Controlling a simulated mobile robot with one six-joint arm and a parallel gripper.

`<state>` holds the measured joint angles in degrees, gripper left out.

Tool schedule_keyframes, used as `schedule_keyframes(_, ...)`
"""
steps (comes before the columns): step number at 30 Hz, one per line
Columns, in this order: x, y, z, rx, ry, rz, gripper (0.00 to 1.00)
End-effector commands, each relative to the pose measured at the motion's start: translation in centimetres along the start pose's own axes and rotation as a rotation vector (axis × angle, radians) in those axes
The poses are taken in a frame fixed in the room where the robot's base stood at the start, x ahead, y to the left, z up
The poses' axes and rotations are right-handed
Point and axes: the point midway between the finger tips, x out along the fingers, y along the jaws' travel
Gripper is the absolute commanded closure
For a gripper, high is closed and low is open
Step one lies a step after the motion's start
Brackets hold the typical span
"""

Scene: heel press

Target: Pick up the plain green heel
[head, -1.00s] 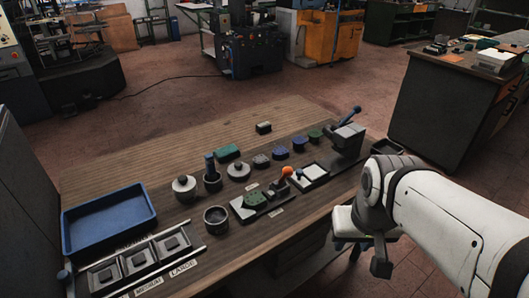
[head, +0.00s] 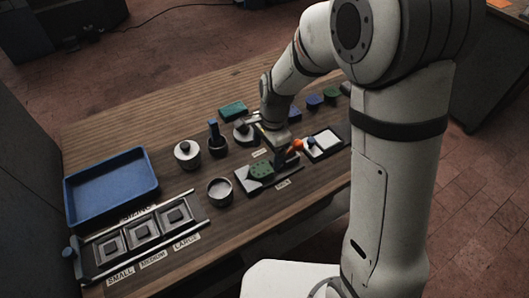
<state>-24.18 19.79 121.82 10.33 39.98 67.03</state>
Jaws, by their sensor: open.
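A green heel (head: 262,170) with small dark marks on top lies on a dark plate (head: 243,182) near the middle of the bench. Another green heel (head: 331,96), which looks plain, sits in a row at the back right beside a blue heel (head: 314,102). My gripper (head: 282,157) is open and points down close to the right of the marked heel and behind it. The fingertips are small and dark, and I cannot tell whether they touch anything. My arm hides part of the row of heels.
A blue tray (head: 68,203) and a sizing rack (head: 143,232) are at the left. A lidded pot (head: 187,152), an open cup (head: 220,190), a blue-handled tool (head: 214,132), a green block (head: 233,109) and a white pad (head: 324,143) stand around. The bench's back left is clear.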

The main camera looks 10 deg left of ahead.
Motion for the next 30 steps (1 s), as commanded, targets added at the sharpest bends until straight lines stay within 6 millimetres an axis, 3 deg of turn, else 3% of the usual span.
schedule_keyframes(21,8.1,-0.3,0.9,0.036,-0.004,0.010,0.20)
schedule_keyframes(30,8.5,-0.3,0.9,0.036,-0.003,0.007,0.20)
